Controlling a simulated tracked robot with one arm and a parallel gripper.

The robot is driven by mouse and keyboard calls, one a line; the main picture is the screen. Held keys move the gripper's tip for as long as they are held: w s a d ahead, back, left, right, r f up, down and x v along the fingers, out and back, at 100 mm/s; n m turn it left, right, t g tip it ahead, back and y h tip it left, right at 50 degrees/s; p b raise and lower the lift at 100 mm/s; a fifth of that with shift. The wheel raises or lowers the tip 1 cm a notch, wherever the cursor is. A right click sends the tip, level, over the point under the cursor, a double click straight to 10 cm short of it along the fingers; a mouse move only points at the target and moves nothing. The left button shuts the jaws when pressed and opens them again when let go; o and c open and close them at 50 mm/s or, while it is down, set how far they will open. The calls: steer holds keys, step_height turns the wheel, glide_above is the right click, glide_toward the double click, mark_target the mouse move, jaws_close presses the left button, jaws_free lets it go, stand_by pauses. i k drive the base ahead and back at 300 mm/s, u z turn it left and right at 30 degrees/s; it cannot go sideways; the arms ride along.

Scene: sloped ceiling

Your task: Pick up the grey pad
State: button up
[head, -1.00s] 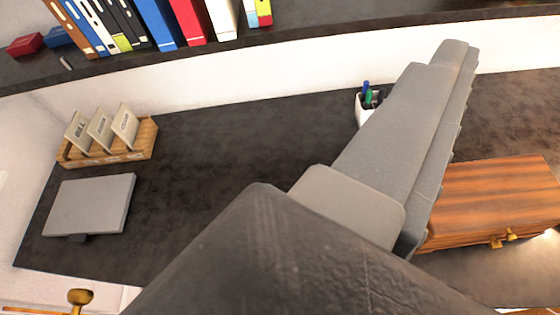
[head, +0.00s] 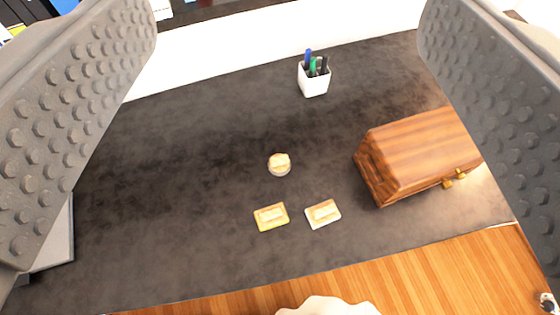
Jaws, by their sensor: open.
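The grey pad (head: 56,243) lies flat on the dark desk at the far left of the head view. Only its right edge and a corner show; my gripper's left finger hides most of it. My gripper (head: 286,30) is open and empty, with one studded grey finger along each side of the view. The gap between the fingers frames the middle of the desk, to the right of the pad.
A white pen cup (head: 314,80) stands at the back of the dark desk (head: 180,150). A wooden chest (head: 415,150) is at the right. A shelf with binders runs above.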

mark_target(279, 164)
steer(key=k, duration=1.3)
steer(key=z, duration=0.4)
steer(key=i, duration=0.7)
steer(key=z, duration=0.4)
steer(key=i, duration=1.35)
steer(key=u, duration=0.4)
